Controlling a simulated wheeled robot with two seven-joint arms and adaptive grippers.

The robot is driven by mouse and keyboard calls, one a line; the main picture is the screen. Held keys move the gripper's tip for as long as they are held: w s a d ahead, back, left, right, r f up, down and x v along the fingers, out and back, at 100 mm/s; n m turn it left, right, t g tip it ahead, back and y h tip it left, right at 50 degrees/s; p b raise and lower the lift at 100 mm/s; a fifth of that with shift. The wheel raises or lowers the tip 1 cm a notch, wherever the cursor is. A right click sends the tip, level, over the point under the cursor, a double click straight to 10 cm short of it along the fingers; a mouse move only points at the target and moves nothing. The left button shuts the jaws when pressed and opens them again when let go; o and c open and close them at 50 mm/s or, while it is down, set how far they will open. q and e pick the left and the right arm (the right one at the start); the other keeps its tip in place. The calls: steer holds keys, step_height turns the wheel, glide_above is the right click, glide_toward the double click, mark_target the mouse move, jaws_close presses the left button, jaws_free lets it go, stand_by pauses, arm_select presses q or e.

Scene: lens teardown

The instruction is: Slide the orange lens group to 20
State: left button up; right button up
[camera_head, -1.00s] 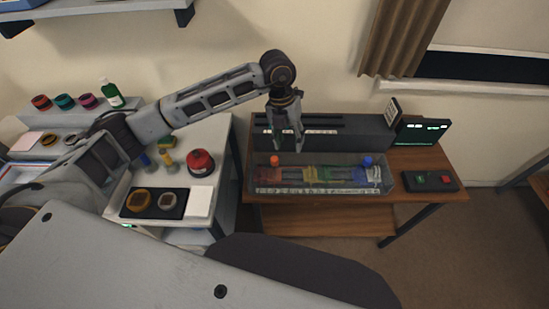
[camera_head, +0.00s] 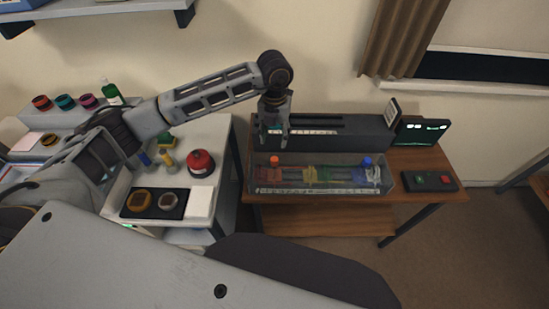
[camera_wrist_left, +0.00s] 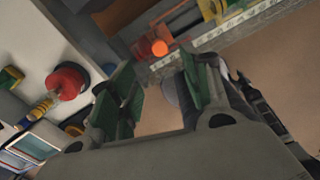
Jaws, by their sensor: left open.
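The orange lens group (camera_head: 270,173) sits at the left end of a clear-walled rail box (camera_head: 320,190), with its orange knob (camera_head: 274,160) standing up on top. The orange knob also shows in the left wrist view (camera_wrist_left: 159,47), beyond the fingertips. A yellow-green group (camera_head: 311,175) is in the middle of the box and a blue group (camera_head: 368,173) at the right. A scale strip runs along the box's front; I cannot read its numbers. My left gripper (camera_head: 275,140) is open and empty above and behind the orange knob, apart from it. My right gripper is not seen.
A dark housing (camera_head: 350,130) stands behind the box. A screen (camera_head: 421,131) and a button panel (camera_head: 430,181) are at the right. On the white table at left are a red round object (camera_head: 200,162) and a black tray (camera_head: 133,213) with rings.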

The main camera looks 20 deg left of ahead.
mark_target(275, 159)
arm_select(q)
step_height(275, 159, down, 12)
steer(key=shift+f+p, duration=0.1)
steer(key=shift+p, duration=0.95)
steer(key=shift+c, duration=0.5)
jaws_close()
